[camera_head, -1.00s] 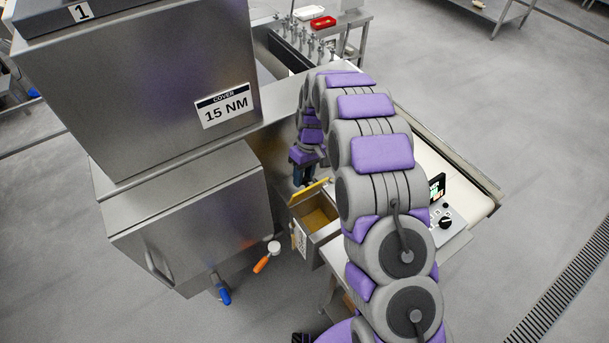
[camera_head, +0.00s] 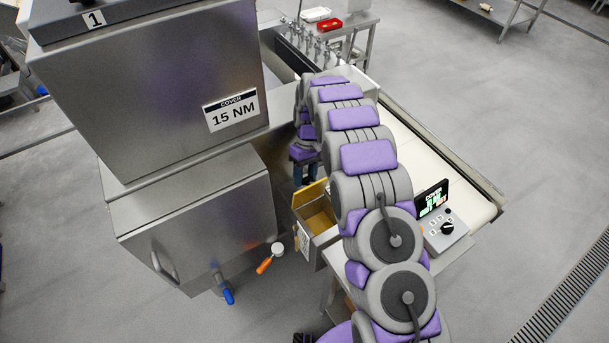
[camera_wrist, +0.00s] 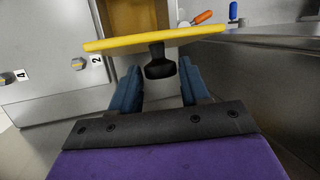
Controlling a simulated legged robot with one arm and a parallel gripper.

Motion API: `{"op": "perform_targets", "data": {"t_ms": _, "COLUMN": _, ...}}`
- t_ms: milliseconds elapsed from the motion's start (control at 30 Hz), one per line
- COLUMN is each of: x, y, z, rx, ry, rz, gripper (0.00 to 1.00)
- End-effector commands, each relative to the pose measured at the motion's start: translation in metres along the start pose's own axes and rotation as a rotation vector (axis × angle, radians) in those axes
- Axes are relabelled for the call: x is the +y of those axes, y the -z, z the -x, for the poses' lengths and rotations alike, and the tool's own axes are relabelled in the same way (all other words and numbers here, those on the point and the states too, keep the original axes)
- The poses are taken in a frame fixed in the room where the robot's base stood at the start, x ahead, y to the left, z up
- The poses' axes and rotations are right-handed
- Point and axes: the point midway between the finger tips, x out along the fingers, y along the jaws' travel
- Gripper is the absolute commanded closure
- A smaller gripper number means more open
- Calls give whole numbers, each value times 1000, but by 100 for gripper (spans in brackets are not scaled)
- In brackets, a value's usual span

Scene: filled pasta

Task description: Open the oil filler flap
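The oil filler flap (camera_head: 309,194) is a yellow lid standing raised and tilted at the far side of an open metal box (camera_head: 325,236). The box's yellowish inside shows in the head view. In the wrist view the flap (camera_wrist: 150,40) is seen nearly edge-on, with a black knob (camera_wrist: 160,63) on the side facing me. My gripper (camera_wrist: 159,76) has its two blue fingers apart, one on each side of the knob, with gaps visible. In the head view my gripper (camera_head: 304,173) is just behind the flap, partly hidden by my arm.
A steel machine (camera_head: 160,95) marked "15 NM" stands left of the box. An orange-handled valve (camera_head: 265,265) and a blue-handled valve (camera_head: 228,295) stick out below. A control panel (camera_head: 445,231) and white conveyor belt (camera_head: 455,185) lie right of my arm.

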Motion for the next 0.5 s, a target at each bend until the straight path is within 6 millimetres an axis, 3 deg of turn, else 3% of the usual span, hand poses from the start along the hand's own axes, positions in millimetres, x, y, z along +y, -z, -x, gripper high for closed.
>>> {"op": "perform_targets", "data": {"t_ms": 133, "x": -1, "y": 0, "z": 0, "rx": -1, "ry": 1, "rz": 0, "gripper": 40}}
{"op": "perform_targets", "data": {"t_ms": 500, "x": -3, "y": -1, "z": 5, "rx": -2, "ry": 1, "rz": 0, "gripper": 39}}
